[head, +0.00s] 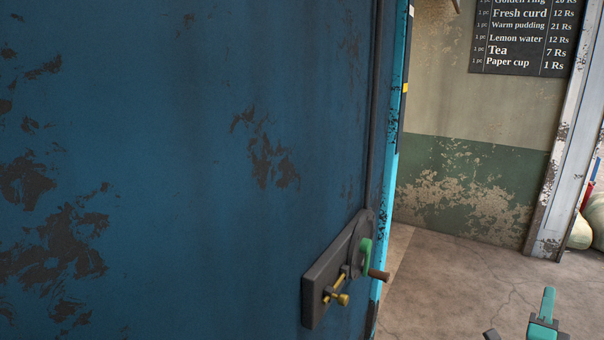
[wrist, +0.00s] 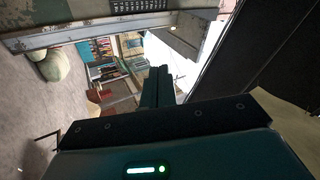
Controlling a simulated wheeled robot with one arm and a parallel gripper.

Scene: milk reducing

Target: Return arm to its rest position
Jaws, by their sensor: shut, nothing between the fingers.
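My gripper (wrist: 158,75) shows in the wrist view, its teal fingers together above a dark housing with a lit green bar. It is shut and empty, and nothing touches the fingertips. In the head view, a teal part of my arm shows at the bottom right corner, over the floor and to the right of the blue door. Most of the arm is out of that frame.
A worn blue door (head: 190,150) with a dark latch plate (head: 318,285) and a green-and-brown handle (head: 367,258) fills the left. A menu board (head: 525,38) hangs on the wall (head: 465,180). Pale sacks (head: 594,218) lie far right. Concrete floor (head: 450,280) is clear.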

